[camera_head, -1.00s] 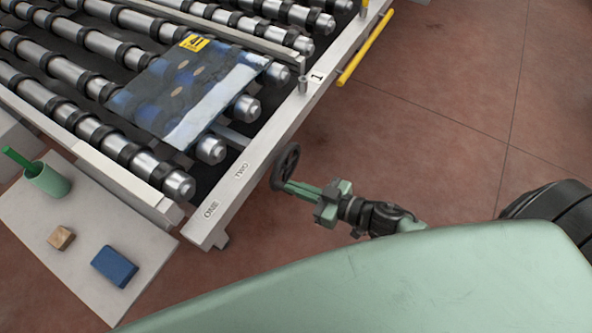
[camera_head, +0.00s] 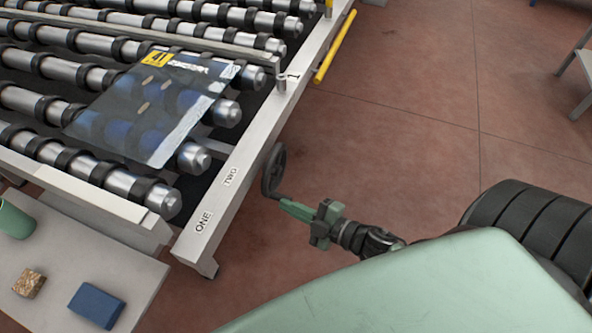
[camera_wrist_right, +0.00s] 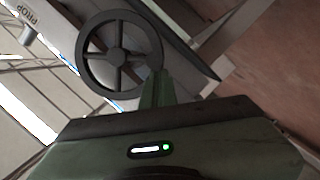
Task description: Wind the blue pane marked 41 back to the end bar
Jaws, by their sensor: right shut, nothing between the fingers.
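The blue-tinted pane (camera_head: 150,110) lies flat across the rollers, with a yellow label (camera_head: 157,59) reading 41 at its far edge. A pale bar (camera_head: 130,33) crosses above the rollers just beyond that edge; another pale bar (camera_head: 75,188) runs along the near side. I cannot tell which is the end bar. A dark spoked handwheel (camera_head: 267,178) stands at the frame's side, and its spokes and hub show in the right wrist view (camera_wrist_right: 117,56). My right gripper (camera_head: 284,204) is shut and empty, its tips beside the wheel's lower rim. Contact is unclear. My left gripper is out of view.
The pale side rail (camera_head: 215,205) carries labels ONE and TWO. A yellow rail (camera_head: 335,46) runs along its far part. A low table (camera_head: 95,265) at lower left holds a green cup (camera_head: 14,220), a brown block (camera_head: 29,283) and a blue block (camera_head: 96,305).

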